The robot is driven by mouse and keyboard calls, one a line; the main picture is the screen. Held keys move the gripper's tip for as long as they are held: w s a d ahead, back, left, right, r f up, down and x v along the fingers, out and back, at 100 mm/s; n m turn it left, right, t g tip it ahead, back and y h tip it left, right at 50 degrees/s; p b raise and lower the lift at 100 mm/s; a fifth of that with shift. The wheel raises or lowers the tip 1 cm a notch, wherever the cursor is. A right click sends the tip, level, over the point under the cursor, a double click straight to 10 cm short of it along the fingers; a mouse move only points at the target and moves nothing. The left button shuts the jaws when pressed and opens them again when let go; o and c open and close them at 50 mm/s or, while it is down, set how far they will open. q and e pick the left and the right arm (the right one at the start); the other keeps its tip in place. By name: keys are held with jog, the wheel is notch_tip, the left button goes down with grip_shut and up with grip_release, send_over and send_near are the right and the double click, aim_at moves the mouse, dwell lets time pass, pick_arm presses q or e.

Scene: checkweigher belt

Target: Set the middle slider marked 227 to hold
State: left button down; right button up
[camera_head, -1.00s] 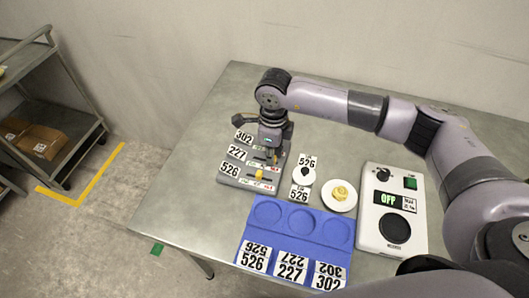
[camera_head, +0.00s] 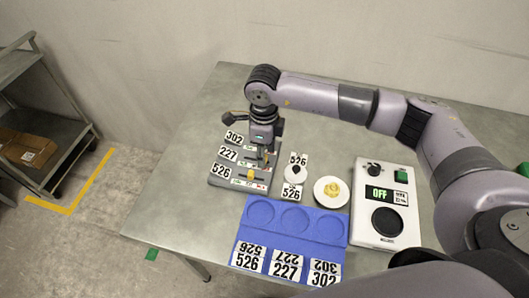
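The slider panel (camera_head: 220,181) lies at the left of the table, with rows labelled 302, 227 and 526. The label 227 (camera_head: 228,153) marks the middle row. The yellow knob of the 526 row (camera_head: 251,175) shows in front. My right gripper (camera_head: 261,157) points down over the right part of the 227 row. Its fingers cover the middle slider's knob, so I cannot tell its position or whether the fingers touch it. Whether the fingers are open or shut is too small to see. My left gripper is not in view.
A blue tray (camera_head: 292,246) with round recesses stands in front. A shelf cart (camera_head: 45,120) stands left.

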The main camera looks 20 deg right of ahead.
notch_tip(320, 180, up, 11)
dwell(0.3)
dwell(0.5)
